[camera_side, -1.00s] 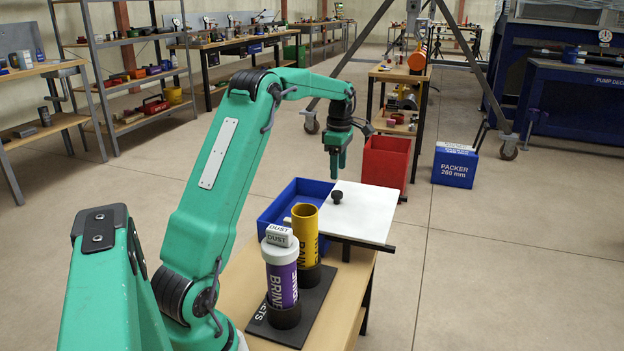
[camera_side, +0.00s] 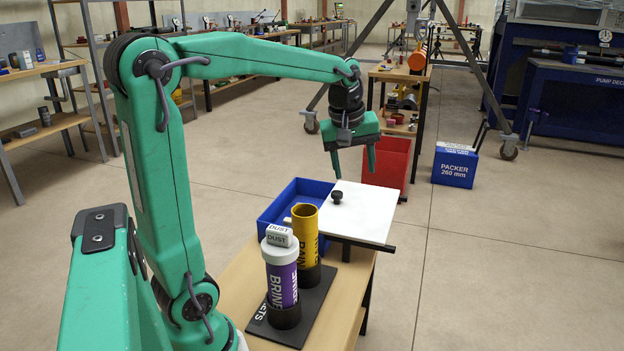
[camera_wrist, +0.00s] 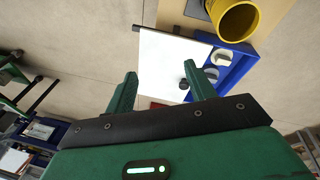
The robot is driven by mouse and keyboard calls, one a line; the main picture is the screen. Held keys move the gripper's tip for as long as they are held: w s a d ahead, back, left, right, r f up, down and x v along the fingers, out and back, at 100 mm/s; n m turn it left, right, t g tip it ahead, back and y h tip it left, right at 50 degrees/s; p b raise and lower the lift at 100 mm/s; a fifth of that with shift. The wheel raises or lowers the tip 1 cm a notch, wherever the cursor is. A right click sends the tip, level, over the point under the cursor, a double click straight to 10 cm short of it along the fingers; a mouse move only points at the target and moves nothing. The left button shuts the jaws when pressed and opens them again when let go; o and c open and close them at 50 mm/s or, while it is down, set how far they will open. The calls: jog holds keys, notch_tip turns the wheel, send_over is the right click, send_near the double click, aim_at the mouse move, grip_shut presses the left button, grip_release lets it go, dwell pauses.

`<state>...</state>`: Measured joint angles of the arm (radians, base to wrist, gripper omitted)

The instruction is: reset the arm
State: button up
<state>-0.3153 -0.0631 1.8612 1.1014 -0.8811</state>
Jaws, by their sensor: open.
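My gripper (camera_side: 354,166) is green, open and empty. It hangs in the air above and behind the white board, near the red bin. In the wrist view my gripper (camera_wrist: 160,88) shows two spread green fingers with nothing between them but the white board (camera_wrist: 165,65) beyond. The white board (camera_side: 372,219) carries a small black knob (camera_side: 337,197), which also shows in the wrist view (camera_wrist: 184,84). A purple and white pipe (camera_side: 283,280) and a yellow pipe (camera_side: 305,226) stand upright in dark holders on the bench.
A blue tray (camera_side: 272,212) sits behind the pipes. A red bin (camera_side: 388,163) and a blue packer box (camera_side: 455,167) stand on the floor beyond. The bench (camera_side: 346,290) is bare at its right front. Open floor lies to the right.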

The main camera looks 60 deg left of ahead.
jog(key=s+d+f+m+t, duration=0.3)
jog(key=s+d+f+m, duration=0.1)
jog(key=s+d+m, duration=0.8)
jog(key=s+m, duration=0.1)
jog(key=s, duration=0.2)
jog(key=shift+m+h, duration=0.4)
